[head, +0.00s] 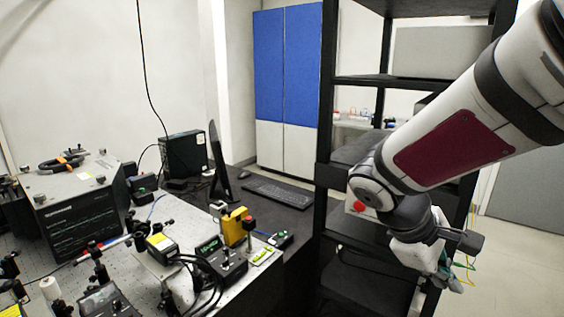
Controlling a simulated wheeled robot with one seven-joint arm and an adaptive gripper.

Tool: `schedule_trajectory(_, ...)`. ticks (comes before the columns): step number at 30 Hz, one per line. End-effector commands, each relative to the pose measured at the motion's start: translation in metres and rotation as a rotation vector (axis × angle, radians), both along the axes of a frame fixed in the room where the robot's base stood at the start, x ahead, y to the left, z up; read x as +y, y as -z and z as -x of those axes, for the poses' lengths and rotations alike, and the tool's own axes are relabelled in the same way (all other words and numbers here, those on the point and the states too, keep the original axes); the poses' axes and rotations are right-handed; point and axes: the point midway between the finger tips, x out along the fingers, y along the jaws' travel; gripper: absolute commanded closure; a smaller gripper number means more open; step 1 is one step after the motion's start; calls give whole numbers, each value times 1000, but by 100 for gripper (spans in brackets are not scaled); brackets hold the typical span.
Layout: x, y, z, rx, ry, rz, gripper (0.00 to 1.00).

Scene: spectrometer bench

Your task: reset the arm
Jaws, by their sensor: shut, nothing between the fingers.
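My arm reaches in from the upper right of the head view, its white links with a dark red panel angled down and to the left. It bends at a joint in front of the black shelf rack. My gripper (446,284) hangs below that joint at the lower right, in front of the rack's lower right side. It is shut and empty, apart from the bench. Its fingertips are small and partly blurred in the picture.
An optical bench (128,268) with a black spectrometer box (75,222), cables and several small instruments fills the lower left. A black desk holds a monitor (219,165) and keyboard (278,193). The black rack (325,200) stands close behind my arm. A blue and white cabinet (287,70) stands behind.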

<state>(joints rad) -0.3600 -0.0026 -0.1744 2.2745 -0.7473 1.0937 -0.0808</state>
Motion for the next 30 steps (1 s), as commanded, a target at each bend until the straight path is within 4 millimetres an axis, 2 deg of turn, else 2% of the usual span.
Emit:
schedule_trajectory(1, 1, -6, 14, -46, 50, -66, 100)
schedule_trajectory(6, 18, -20, 54, -193, 208, -286, 100)
schedule_trajectory(15, 58, -46, 105, -465, 432, -626, 100)
schedule_trajectory(21, 76, -56, 119, -574, 505, -750, 100)
schedule_trajectory(30, 80, -58, 122, -596, 522, -778, 100)
